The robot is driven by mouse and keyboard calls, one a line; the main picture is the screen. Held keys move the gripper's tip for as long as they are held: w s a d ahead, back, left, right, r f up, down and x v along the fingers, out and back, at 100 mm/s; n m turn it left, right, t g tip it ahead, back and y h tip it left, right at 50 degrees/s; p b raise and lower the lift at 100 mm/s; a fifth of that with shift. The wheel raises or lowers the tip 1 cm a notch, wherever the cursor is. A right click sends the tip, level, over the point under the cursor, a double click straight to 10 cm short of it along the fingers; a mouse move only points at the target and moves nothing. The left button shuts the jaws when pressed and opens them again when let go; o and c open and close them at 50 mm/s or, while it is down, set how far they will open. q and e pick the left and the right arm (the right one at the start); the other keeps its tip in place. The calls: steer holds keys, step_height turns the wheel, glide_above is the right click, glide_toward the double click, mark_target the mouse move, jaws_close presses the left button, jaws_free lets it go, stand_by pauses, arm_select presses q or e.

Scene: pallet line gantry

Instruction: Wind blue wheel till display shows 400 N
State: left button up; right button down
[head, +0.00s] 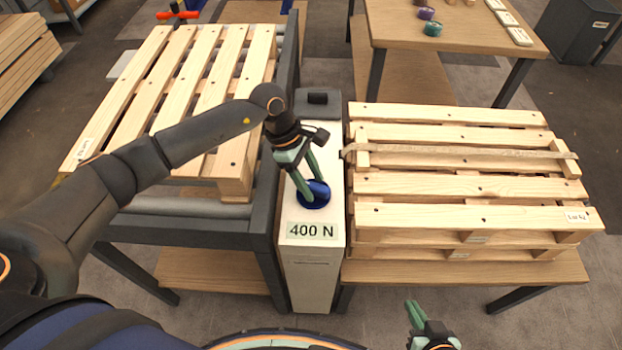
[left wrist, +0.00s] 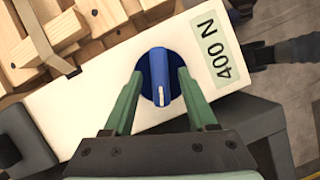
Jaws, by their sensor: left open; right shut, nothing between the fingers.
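The blue wheel (head: 318,196) sits on top of the white cabinet (head: 298,262) between the two pallet stands. In the left wrist view the blue wheel (left wrist: 159,80) shows a raised grip bar with a pale mark at one end. The display (head: 312,231) in front of it reads 400 N, and it reads the same in the left wrist view (left wrist: 215,53). My left gripper (head: 305,195) is open, with its green fingers on either side of the wheel's grip bar and gaps visible. My right gripper (head: 412,308) is shut and empty, low in front of the right stand.
A slatted pallet (head: 190,75) lies on the left stand. Stacked pallets (head: 470,190) with a strap (head: 470,158) across them lie on the right table. A table (head: 460,35) with coloured rolls stands behind. Grey floor is open at the front right.

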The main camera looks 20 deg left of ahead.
arm_select(q)
steer(key=shift+a+r, duration=0.2)
steer(key=shift+r, duration=0.3)
steer(key=v, duration=1.1)
steer(key=shift+r, duration=0.2)
steer(key=shift+a, duration=0.15)
steer(key=shift+s, duration=0.15)
